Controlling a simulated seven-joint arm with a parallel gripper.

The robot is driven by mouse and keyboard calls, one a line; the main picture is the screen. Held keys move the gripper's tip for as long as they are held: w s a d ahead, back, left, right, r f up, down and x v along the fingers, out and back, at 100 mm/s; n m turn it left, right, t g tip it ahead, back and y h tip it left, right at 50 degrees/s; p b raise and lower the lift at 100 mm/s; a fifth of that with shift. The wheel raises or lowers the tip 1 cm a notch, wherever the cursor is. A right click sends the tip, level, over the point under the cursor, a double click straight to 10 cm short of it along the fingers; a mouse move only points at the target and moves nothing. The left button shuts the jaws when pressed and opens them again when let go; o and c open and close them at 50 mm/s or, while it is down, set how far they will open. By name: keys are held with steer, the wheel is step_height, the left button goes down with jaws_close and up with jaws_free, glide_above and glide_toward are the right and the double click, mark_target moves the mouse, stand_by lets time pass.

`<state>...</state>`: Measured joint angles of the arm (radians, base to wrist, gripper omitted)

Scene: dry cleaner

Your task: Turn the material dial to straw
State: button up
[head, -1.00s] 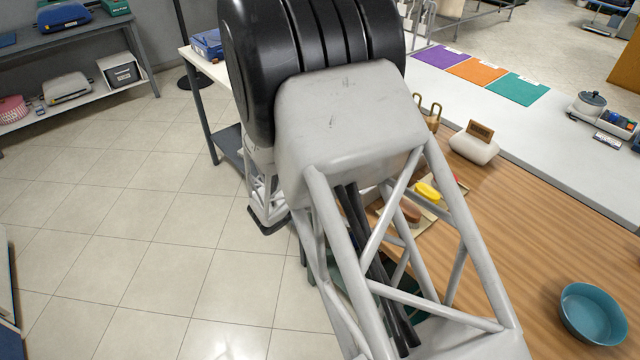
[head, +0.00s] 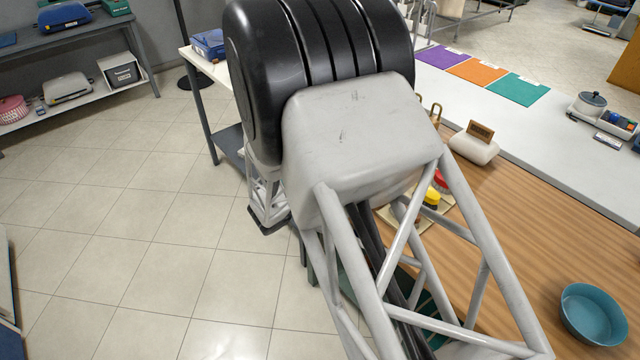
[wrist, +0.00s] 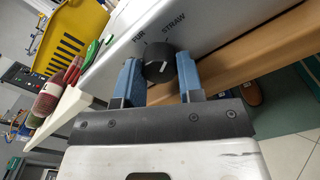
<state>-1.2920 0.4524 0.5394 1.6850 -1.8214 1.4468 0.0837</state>
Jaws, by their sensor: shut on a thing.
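The black material dial (wrist: 159,64) sits on the pale front panel (wrist: 215,22) of a machine in the wrist view. The words FUR and STRAW are printed above it, FUR to the upper left and STRAW to the upper right. A white pointer mark shows on the dial's face; I cannot tell exactly which label it lines up with. My gripper (wrist: 158,72) has its two blue fingers on either side of the dial, shut on it. In the head view my own arm hides the gripper and the dial.
A yellow slotted item (wrist: 70,38) stands left of the panel in the wrist view.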

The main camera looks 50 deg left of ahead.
steer(key=o, duration=0.9)
steer(key=shift+n, duration=0.3)
steer(key=s+n, duration=0.7)
steer(key=n, duration=0.1)
steer(key=w+d+r+m+g+h, duration=0.2)
steer(key=w+d+r+m, duration=0.2)
steer(key=d+r, duration=0.2)
steer(key=w+d+r+m+g+h, duration=0.2)
steer(key=w+d+r+m+h, duration=0.1)
steer(key=d+r, duration=0.4)
steer(key=w+d+r+m+g+h, duration=0.2)
steer(key=w+d+r+m+g, duration=0.1)
steer(key=w+d+r+m, duration=0.3)
steer(key=shift+w+d+r+h, duration=0.2)
steer(key=shift+d+r, duration=0.1)
steer(key=shift+d, duration=0.3)
steer(key=shift+w+d+r+h, duration=0.15)
steer(key=shift+d+r, duration=0.15)
steer(key=shift+d, duration=0.3)
stand_by(0.6)
